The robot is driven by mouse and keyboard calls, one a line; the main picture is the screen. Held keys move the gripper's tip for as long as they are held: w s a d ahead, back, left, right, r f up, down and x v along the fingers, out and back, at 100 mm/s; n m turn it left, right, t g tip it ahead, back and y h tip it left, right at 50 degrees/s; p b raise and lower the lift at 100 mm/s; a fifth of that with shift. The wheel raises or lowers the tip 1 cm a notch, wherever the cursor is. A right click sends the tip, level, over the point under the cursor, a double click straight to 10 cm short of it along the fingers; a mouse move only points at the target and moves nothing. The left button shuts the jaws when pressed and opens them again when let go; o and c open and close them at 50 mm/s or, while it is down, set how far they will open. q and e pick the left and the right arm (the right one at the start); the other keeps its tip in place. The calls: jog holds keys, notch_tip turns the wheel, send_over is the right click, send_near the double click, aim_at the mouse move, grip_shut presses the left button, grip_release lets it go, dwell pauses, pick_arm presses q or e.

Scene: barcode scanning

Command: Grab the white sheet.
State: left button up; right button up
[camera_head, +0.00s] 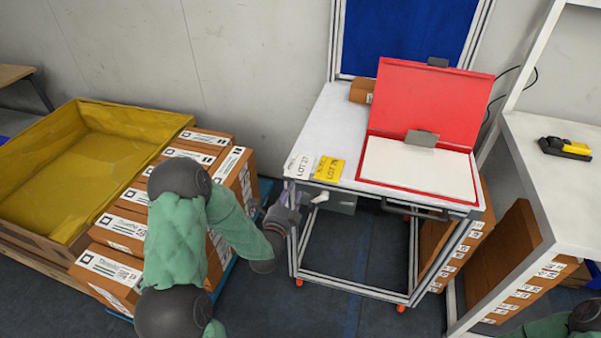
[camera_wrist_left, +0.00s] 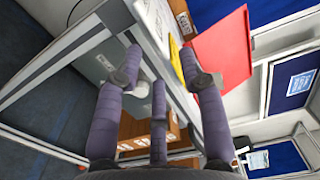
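A small white sheet (camera_head: 299,165) marked as a lot label lies at the front left corner of the white cart top, beside a yellow sheet (camera_head: 329,170). My left gripper (camera_head: 290,192) is at the cart's front left edge, just below the small white sheet. In the left wrist view its purple fingers (camera_wrist_left: 167,68) are spread open with nothing between them. The white sheet (camera_wrist_left: 154,20) and yellow sheet (camera_wrist_left: 176,58) show beyond the fingertips. My right gripper is out of view.
The cart's metal frame (camera_head: 350,290) stands right beside my left gripper. Stacked boxes (camera_head: 110,268) and a yellow-lined crate (camera_head: 60,165) stand left. A white table (camera_head: 565,190) stands right.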

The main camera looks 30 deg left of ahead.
aim_at(301, 171)
pick_arm(q)
jog(key=x, duration=0.2)
jog(key=b+x, duration=0.1)
jog(key=x, duration=0.2)
jog(key=f+x, duration=0.1)
jog(key=x, duration=0.2)
jog(key=shift+w+b, duration=0.25)
jog(key=shift+b, duration=0.15)
jog(key=shift+w, duration=0.2)
grip_shut()
